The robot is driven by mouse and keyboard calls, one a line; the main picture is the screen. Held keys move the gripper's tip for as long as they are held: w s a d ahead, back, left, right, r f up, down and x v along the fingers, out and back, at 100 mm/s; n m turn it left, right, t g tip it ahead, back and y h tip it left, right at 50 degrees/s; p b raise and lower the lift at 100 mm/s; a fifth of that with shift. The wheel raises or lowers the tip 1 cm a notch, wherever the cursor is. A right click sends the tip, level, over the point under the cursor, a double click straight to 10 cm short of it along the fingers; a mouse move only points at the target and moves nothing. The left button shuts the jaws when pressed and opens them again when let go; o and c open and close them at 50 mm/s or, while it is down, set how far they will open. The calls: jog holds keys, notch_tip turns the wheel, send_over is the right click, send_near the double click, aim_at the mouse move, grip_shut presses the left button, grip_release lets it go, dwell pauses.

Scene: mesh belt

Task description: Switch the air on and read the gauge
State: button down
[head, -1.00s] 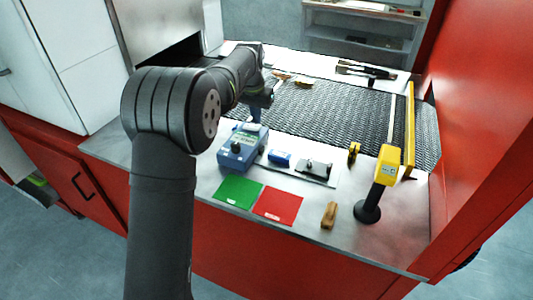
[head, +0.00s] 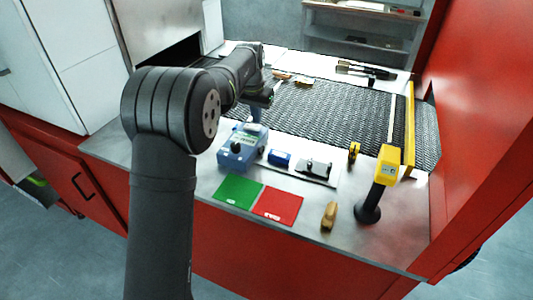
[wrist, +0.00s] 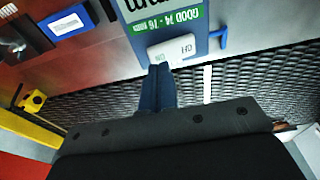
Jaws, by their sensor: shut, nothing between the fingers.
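The blue gauge unit (head: 243,148) stands on the steel table beside the mesh belt, with a grey screen and a dark round knob in the head view. In the wrist view the unit (wrist: 205,45) appears upside down. It has a green label (wrist: 168,24) reading GOOD 14-16, large dark characters cut off at the top edge, and a white rocker switch (wrist: 172,48) with faint lettering. My gripper (wrist: 159,68) is shut and empty, its blue fingertips at the switch's lower edge in that view. I cannot tell whether they touch. The gripper (head: 254,116) is partly hidden in the head view.
A small blue box (head: 279,158) and a black-and-silver part (head: 315,168) lie right of the unit. Green (head: 238,191) and red (head: 278,205) mats lie in front. A yellow-headed stand (head: 386,170) is further right. The mesh belt (head: 330,110) runs behind.

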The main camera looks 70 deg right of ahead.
jog(key=shift+f, duration=0.95)
dwell(0.7)
jog(key=shift+r, duration=3.5)
notch_tip(320, 180, down, 7)
jog(key=shift+r, duration=0.1)
